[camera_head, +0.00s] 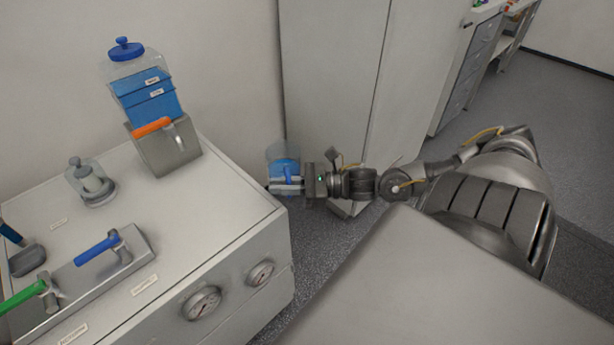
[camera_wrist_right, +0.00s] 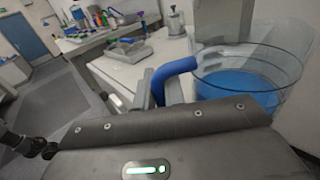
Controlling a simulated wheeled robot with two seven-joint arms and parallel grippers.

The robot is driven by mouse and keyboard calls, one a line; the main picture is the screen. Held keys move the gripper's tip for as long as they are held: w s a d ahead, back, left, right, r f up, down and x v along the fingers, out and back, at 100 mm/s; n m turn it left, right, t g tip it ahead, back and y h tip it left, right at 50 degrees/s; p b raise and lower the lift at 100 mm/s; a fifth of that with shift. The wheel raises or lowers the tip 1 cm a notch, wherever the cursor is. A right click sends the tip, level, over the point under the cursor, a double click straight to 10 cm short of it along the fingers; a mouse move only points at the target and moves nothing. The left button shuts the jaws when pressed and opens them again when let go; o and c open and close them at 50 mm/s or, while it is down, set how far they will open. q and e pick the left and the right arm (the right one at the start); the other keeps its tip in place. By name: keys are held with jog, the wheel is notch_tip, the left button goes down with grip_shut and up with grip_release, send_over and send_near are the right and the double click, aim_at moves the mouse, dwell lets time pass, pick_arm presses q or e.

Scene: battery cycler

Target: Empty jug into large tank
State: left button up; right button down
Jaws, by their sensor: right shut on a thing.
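The jug (camera_head: 283,153) is clear with blue liquid in it and a blue handle. My right gripper (camera_head: 287,184) is shut on its handle and holds it off the right side of the bench. In the right wrist view the jug (camera_wrist_right: 245,80) looks upright, with the blue handle (camera_wrist_right: 172,75) between the fingers. The large tank (camera_head: 146,90) is clear, with blue liquid and a blue lid on top, and sits on a grey base with an orange lever at the bench's back. The jug is apart from it, to its right. My left gripper is not in view.
The white bench (camera_head: 180,217) carries a small clear lidded jar (camera_head: 91,183) and a grey panel with blue (camera_head: 97,248) and green (camera_head: 22,298) levers. Two round gauges (camera_head: 202,303) are on its front. A tall grey cabinet (camera_head: 340,80) stands behind the jug.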

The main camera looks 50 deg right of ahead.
jog(key=w+a+r+m+t+h, duration=0.2)
jog(key=a+r+h, duration=0.1)
jog(key=a, duration=0.8)
jog(key=shift+a+r+m+t+h, duration=0.15)
jog(key=shift+a+m+t+h, duration=0.15)
jog(key=shift+m+h, duration=0.1)
jog(key=shift+w, duration=0.1)
